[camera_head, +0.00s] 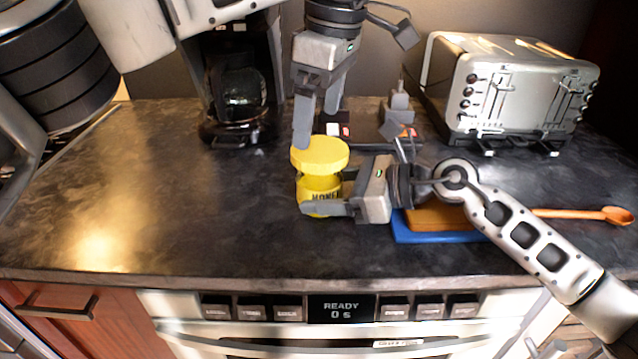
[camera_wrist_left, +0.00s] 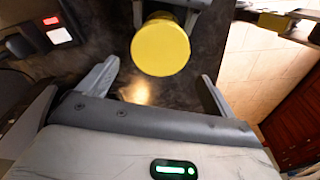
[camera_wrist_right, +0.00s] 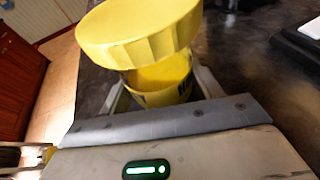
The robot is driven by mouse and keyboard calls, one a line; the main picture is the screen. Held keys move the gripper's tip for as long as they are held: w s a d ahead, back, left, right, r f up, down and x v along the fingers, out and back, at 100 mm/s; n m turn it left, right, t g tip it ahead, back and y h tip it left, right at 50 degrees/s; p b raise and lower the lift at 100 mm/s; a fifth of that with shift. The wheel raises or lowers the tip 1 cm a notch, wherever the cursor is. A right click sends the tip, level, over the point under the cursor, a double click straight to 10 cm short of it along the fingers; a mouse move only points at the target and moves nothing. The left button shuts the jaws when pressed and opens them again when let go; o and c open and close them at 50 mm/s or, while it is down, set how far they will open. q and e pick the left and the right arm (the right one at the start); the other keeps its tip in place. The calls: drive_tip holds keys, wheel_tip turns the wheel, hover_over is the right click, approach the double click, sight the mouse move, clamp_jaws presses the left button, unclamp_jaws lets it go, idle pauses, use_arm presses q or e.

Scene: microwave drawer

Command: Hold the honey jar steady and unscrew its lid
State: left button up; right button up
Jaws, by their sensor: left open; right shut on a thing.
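The yellow honey jar (camera_head: 321,186) stands on the dark counter near the front, with dark "HONEY" lettering partly hidden by a finger. Its wide yellow lid (camera_head: 320,153) sits over the top; I cannot tell how tightly it is seated. My right gripper (camera_head: 326,197) comes in from the right and is shut on the jar body below the lid, as the right wrist view of the jar (camera_wrist_right: 165,82) also shows. My left gripper (camera_head: 317,127) points down from above, open and empty, just above and behind the lid. In the left wrist view the lid (camera_wrist_left: 160,44) lies ahead of the spread fingers.
A coffee maker (camera_head: 238,95) stands at the back left and a silver toaster (camera_head: 520,85) at the back right. A blue board (camera_head: 440,232), a brown board and an orange spoon (camera_head: 585,214) lie right of the jar. The left counter is clear.

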sight(319, 149)
use_arm(q)
drive_tip(key=m, duration=0.3)
drive_tip(key=r+m, duration=0.1)
drive_tip(key=m, duration=0.2)
drive_tip(key=shift+w+r+t+h, duration=0.1)
drive_tip(key=shift+t+h, duration=0.2)
drive_tip(key=shift+h, duration=0.1)
drive_tip(key=m, duration=0.4)
drive_tip(key=shift+r, duration=0.35)
drive_tip(key=m, duration=0.3)
drive_tip(key=shift+r+m+t+h, duration=0.15)
drive_tip(key=shift+m+t+h, duration=0.15)
drive_tip(key=shift+h, duration=0.1)
drive_tip(key=shift+f, duration=3.75)
drive_tip(key=c, duration=1)
drive_tip(key=shift+o, duration=0.2)
drive_tip(key=n, duration=0.4)
drive_tip(key=shift+y, duration=0.4)
